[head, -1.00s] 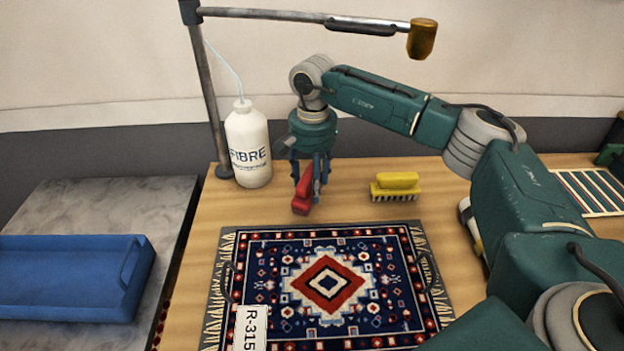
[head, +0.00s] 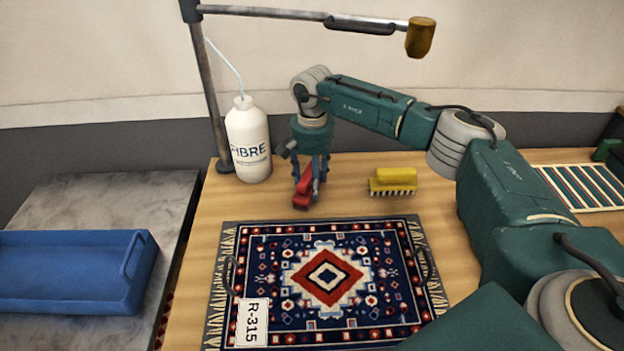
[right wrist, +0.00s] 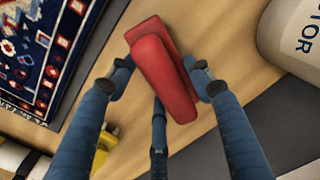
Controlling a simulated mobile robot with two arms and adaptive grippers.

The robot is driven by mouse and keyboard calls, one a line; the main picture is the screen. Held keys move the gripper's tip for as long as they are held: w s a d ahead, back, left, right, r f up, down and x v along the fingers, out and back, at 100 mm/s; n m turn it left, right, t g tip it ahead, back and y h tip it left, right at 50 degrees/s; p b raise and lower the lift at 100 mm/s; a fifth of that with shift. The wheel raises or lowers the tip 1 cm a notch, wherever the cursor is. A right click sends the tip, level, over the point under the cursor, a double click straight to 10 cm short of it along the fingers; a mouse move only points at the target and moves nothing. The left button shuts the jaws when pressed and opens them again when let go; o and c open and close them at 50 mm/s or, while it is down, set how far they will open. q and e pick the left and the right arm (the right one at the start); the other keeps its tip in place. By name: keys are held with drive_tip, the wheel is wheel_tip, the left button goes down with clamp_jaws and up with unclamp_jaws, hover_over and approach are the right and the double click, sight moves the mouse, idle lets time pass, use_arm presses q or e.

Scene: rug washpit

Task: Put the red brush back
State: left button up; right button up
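The red brush (head: 302,194) is on the wooden table behind the rug, left of the yellow brush. My right gripper (head: 311,190) is right above it, fingers pointing down. In the right wrist view the red brush (right wrist: 163,75) lies at a slant between the spread fingertips of my right gripper (right wrist: 160,72). The fingers stand wider than its handle, so the gripper looks open around it. Whether one finger touches its side is hard to tell. The brush's underside is hidden. My left gripper is in neither view.
A yellow brush (head: 393,182) stands to the right. A white FIBRE bottle (head: 248,145) and a lamp post (head: 208,90) stand to the left. The patterned rug (head: 325,240) with an R-315 tag lies in front. A blue tray (head: 70,300) is at far left, a striped piece (head: 585,187) at right.

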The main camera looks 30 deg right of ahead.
drive_tip(key=o, duration=0.3)
drive_tip(key=shift+r, duration=0.5)
wheel_tip(320, 180, up, 6)
drive_tip(key=shift+f+b, duration=0.25)
drive_tip(key=shift+b, duration=0.45)
drive_tip(key=shift+r, duration=0.7)
